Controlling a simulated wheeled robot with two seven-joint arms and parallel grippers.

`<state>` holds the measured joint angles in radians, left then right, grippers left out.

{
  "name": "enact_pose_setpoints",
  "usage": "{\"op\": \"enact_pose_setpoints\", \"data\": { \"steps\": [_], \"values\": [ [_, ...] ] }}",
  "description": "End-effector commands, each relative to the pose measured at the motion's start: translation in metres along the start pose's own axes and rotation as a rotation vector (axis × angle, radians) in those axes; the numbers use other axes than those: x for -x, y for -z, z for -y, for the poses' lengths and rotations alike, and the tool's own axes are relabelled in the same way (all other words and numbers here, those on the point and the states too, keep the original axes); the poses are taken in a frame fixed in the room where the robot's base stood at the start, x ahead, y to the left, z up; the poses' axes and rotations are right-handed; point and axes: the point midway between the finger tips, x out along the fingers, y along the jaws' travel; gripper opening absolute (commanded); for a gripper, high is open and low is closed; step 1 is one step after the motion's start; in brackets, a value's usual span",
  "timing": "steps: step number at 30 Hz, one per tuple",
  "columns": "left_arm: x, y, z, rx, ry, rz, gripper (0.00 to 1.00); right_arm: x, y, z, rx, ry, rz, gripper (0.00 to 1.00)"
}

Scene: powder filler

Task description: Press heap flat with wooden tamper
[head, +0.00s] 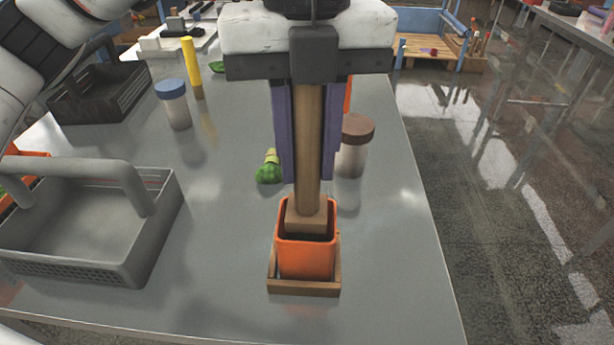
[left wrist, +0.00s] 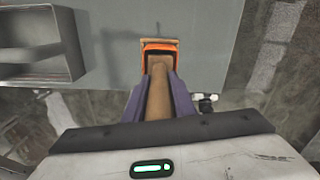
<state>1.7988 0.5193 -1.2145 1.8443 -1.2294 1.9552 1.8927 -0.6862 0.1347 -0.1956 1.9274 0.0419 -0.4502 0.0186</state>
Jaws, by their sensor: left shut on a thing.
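My left gripper (head: 308,170) is shut on the wooden tamper (head: 309,140), its purple fingers on either side of the handle. The tamper is upright, with its square wooden foot inside the mouth of an orange square cup (head: 306,260). The cup stands in a shallow wooden frame (head: 303,288) on the grey table. The left wrist view also shows the tamper (left wrist: 158,95) between the fingers (left wrist: 158,90), pointing into the orange cup (left wrist: 159,46). The heap is hidden; I cannot tell whether the foot touches it. My right gripper is not in view.
A grey basket (head: 90,235) stands to the left, a black basket (head: 100,92) behind it. A blue-lidded jar (head: 174,104), a yellow cylinder (head: 191,62), a brown-lidded jar (head: 353,146) and a green item (head: 268,170) stand farther back. The table's right edge is near.

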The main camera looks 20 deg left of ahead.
Motion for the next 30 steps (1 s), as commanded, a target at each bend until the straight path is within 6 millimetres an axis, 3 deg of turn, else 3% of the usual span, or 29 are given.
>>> {"op": "enact_pose_setpoints", "data": {
  "steps": [30],
  "values": [
    [-0.067, 0.000, 0.000, 0.001, 0.000, 0.000, 0.04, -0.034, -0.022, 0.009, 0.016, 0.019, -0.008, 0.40]
  ]
}}
